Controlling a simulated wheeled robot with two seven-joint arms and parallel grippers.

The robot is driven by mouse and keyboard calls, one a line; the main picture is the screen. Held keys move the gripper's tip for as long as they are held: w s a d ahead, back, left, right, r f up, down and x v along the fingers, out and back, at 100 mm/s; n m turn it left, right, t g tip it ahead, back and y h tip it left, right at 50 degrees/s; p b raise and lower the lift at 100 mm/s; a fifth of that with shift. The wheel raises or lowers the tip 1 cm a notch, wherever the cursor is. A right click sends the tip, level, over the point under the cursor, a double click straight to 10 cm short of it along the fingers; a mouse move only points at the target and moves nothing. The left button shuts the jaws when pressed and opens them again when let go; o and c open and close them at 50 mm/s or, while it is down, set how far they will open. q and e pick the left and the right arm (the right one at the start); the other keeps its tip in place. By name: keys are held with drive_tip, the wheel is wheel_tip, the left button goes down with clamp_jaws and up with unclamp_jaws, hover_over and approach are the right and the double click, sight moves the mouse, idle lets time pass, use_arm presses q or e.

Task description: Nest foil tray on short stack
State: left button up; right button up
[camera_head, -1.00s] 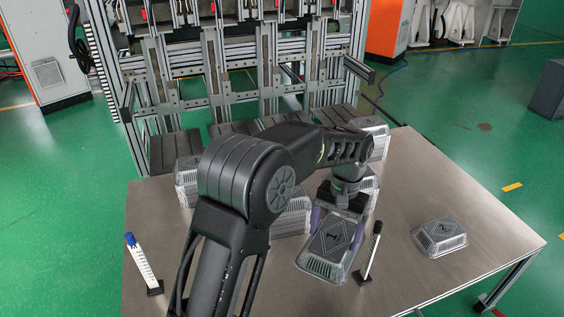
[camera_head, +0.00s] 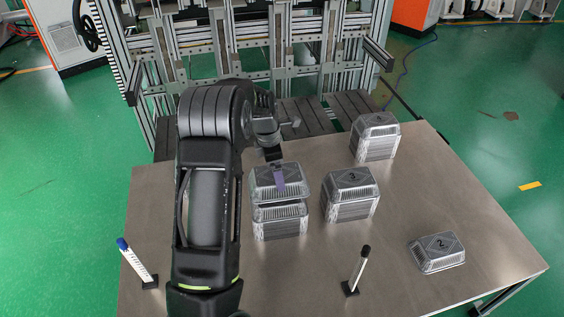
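My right gripper is not in view.
A stack marked 3 (camera_head: 350,196) stands close on the right, and another stack (camera_head: 376,138) is behind it. A low tray marked 2 (camera_head: 437,254) lies at right. Blue-capped (camera_head: 138,263) and black-capped (camera_head: 357,271) posts stand in front. My arm hides the table's left part.

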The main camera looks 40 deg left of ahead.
sight(278, 207)
use_arm(q)
drive_tip(key=shift+f, duration=0.1)
wheel_tip(278, 207, down, 7)
drive_tip(key=b, duration=0.5)
drive_tip(key=shift+f+b, duration=0.8)
drive_tip(key=shift+f, duration=0.4)
drive_tip(key=o, duration=1.1)
drive_tip(key=shift+c, duration=0.2)
drive_tip(key=shift+r, duration=0.1)
